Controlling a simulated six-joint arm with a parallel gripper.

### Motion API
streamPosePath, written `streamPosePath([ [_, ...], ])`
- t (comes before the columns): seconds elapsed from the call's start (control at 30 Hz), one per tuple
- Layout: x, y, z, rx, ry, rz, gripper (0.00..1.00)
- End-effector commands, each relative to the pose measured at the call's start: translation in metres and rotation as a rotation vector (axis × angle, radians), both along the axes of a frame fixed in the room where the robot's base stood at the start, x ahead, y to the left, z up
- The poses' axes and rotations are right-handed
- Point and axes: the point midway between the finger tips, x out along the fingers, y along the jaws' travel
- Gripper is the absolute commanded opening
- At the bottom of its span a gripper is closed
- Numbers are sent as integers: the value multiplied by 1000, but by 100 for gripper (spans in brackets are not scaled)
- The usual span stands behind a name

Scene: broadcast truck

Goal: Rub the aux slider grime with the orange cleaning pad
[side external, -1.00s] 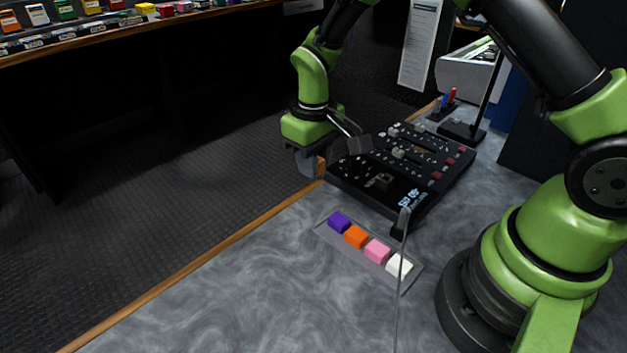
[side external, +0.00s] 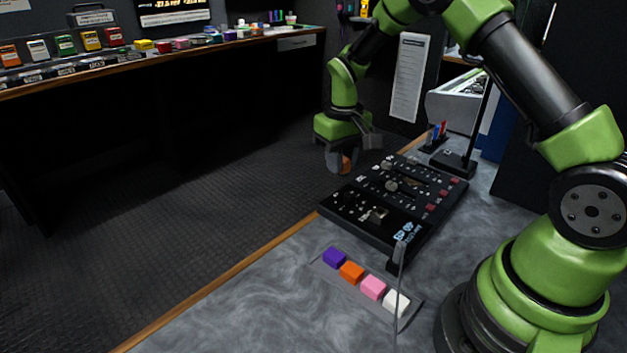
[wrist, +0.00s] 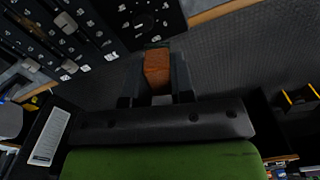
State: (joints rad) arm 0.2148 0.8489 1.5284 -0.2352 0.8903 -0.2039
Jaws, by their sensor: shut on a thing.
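My gripper (side external: 341,158) is shut on the orange cleaning pad (wrist: 157,70), which looks brownish-orange between the two fingers. The pad also shows in the side view (side external: 345,163), partly hidden by the fingers. The gripper is raised at the far left side of the black mixer panel (side external: 360,226), and the wrist view shows dark floor behind the pad. The panel carries knobs and sliders. A brown-orange patch (wrist: 69,67), seemingly the grime, lies on it beside a slider in the wrist view. A brownish mark (side external: 411,183) also shows in the side view. Pad and patch are apart.
A shallow tray (side external: 326,266) with purple, orange, pink and white blocks lies in front of the panel. A thin upright stand (side external: 398,290) rises beside the tray. A lamp base (side external: 453,164) and pen holder (side external: 434,143) stand behind the panel. The table's wooden edge (side external: 225,284) borders open floor.

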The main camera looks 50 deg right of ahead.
Motion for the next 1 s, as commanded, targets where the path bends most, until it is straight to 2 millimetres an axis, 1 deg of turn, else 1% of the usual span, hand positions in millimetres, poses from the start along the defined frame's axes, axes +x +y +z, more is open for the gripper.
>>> streamPosePath([
  [0.03,-2,-30,0,0,-2,-81,4],
  [0.07,-4,-44,1,0,-1,-121,4],
  [0.1,-7,-64,1,-1,-1,-172,4],
  [0.2,-19,-106,3,0,0,-286,4],
  [0.3,-32,-138,4,0,0,-377,4],
  [0.4,-42,-159,4,0,1,-438,4],
  [0.5,-48,-171,5,1,0,-470,4],
  [0.67,-51,-174,1,1,1,-482,4],
  [0.77,-50,-174,-5,2,2,-481,4],
  [1.0,-50,-173,-26,3,2,-480,4],
])
